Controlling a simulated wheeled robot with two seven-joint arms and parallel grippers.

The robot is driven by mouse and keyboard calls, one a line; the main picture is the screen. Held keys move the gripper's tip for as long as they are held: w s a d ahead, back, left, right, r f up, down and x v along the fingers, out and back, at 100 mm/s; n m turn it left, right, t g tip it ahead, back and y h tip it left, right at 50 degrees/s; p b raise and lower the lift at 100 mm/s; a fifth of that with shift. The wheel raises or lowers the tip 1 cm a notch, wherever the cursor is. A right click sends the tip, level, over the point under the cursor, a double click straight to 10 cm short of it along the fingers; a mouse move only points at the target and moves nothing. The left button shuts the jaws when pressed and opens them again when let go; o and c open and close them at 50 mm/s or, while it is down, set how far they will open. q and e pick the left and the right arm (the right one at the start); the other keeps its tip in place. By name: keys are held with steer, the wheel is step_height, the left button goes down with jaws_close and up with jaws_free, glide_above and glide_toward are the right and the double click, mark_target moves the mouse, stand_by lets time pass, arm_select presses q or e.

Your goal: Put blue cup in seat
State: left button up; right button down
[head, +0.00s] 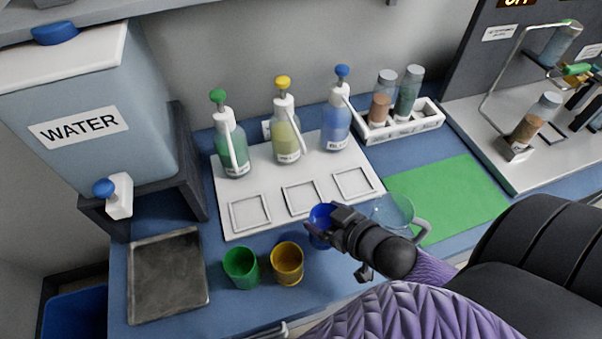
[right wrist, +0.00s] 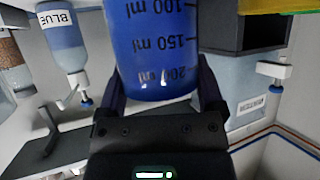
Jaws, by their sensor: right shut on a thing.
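The blue cup (head: 320,222) is between the fingers of my right gripper (head: 332,226), which is shut on it. In the right wrist view the blue cup (right wrist: 152,45) fills the space between the fingers and shows ml marks. In the head view it is near the front edge of the white board (head: 262,206). The board has three square seats: left (head: 249,212), middle (head: 302,197) and right (head: 354,182), all empty. The right one is in front of the blue pump bottle (head: 336,126). My gripper partly hides the cup. My left gripper is not in view.
A green cup (head: 240,267) and a yellow cup (head: 287,262) stand left of my gripper. A clear jug (head: 394,212) is just behind its wrist. Green (head: 231,150) and yellow (head: 286,139) pump bottles stand behind the seats. A green mat (head: 450,195) is at right.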

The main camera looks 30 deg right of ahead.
steer(key=w+d+f+b, duration=0.1)
steer(key=w, duration=0.3)
steer(key=w+d+f+b, duration=0.1)
steer(key=w+b, duration=0.1)
steer(key=w, duration=0.2)
steer(key=w+d+f+b, duration=0.1)
steer(key=w, duration=0.4)
steer(key=shift+f+b, duration=0.3)
steer(key=shift+f, duration=0.1)
steer(key=shift+s+r, duration=0.1)
steer(key=shift+r, duration=0.05)
jaws_free()
